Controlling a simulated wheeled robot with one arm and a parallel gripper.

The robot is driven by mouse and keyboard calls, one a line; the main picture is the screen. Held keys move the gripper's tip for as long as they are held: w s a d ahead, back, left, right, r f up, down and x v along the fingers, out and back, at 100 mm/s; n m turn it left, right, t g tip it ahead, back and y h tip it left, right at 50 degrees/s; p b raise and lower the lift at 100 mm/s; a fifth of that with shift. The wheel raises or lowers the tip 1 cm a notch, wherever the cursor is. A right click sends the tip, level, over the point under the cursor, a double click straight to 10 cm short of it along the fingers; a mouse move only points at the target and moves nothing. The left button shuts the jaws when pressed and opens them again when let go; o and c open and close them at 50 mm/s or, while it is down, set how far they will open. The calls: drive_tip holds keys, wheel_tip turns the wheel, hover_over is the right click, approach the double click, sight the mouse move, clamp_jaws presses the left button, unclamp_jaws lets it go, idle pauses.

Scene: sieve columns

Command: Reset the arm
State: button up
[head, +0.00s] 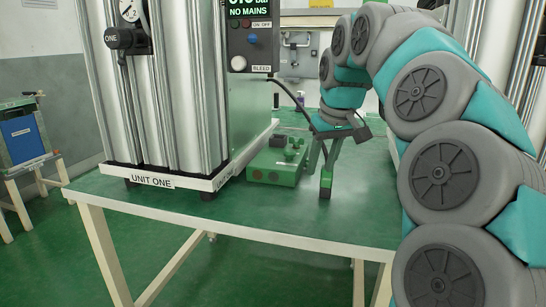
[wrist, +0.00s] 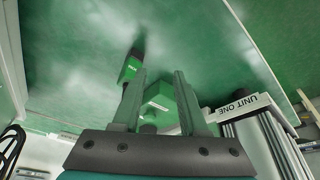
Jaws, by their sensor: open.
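My gripper (head: 319,160) hangs over the table in the head view, its fingers pointing down, to the right of a green box with knobs (head: 280,164). In the wrist view the two fingers of my gripper (wrist: 160,76) stand apart with nothing clearly held between them. A green box (wrist: 158,98) shows beyond the gap. A small green part with a pale label and dark end (wrist: 130,68) shows by the left fingertip; a green and dark piece (head: 326,182) shows under my gripper in the head view. Whether it touches a finger is unclear.
The green-topped table (head: 270,215) is bare in front. The metal column unit labelled UNIT ONE (head: 160,110) stands left of my gripper; its label (wrist: 244,104) also shows in the wrist view. A dark cable (head: 290,88) runs from the unit towards my gripper.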

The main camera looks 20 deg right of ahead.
drive_tip(key=shift+n+g, duration=0.4)
drive_tip(key=shift+n, duration=0.3)
drive_tip(key=s+a+f, duration=0.1)
drive_tip(key=a, duration=0.1)
drive_tip(key=s+a+f, duration=0.1)
drive_tip(key=a, duration=0.1)
drive_tip(key=s+a+f, duration=0.1)
drive_tip(key=a, duration=0.1)
drive_tip(key=shift+s+a+f, duration=0.2)
drive_tip(key=shift+a+f, duration=0.05)
drive_tip(key=shift+a, duration=0.1)
drive_tip(key=s+a+f+g, duration=0.2)
drive_tip(key=s+a+f, duration=0.3)
drive_tip(key=s+f, duration=0.6)
drive_tip(key=s+a+f+g, duration=0.2)
drive_tip(key=s+a+f, duration=0.4)
drive_tip(key=s+f, duration=0.5)
drive_tip(key=s, duration=0.5)
drive_tip(key=shift+a+m+g, duration=0.2)
drive_tip(key=shift+m+g, duration=0.2)
drive_tip(key=shift+s, duration=0.1)
